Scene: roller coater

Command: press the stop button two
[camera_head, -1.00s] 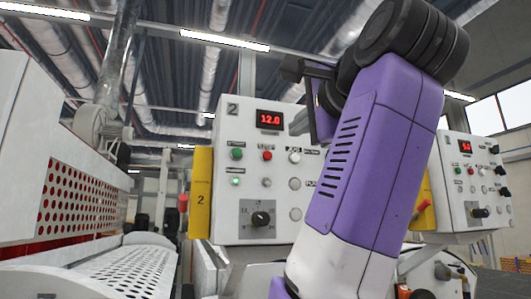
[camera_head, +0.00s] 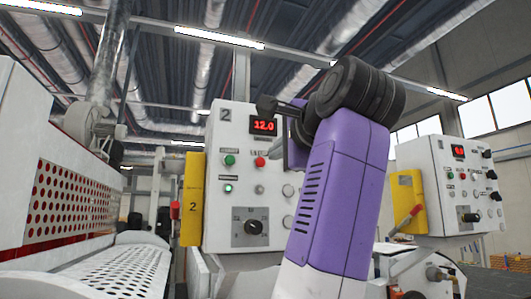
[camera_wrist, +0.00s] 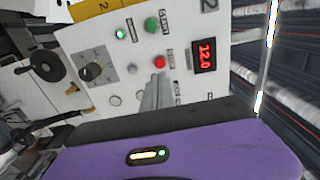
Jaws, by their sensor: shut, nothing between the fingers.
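The control panel marked 2 (camera_head: 215,225) is a white box with a red "12.0" display (camera_head: 263,126). Its red stop button (camera_head: 260,161) sits below the display, right of a green button (camera_head: 229,160). In the wrist view, the red stop button (camera_wrist: 160,62) is just beyond the tips of my gripper (camera_wrist: 158,76). The grey fingers are shut and empty, pointing toward the button. I cannot tell whether they touch it. In the head view, my arm covers the panel's right side, and the fingers are hard to make out.
A lit green lamp (camera_head: 228,189) and a black dial (camera_head: 253,227) are lower on the panel. A yellow plate (camera_head: 192,200) flanks it. Another control panel (camera_head: 424,158) stands right. A perforated machine guard (camera_head: 75,205) is left.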

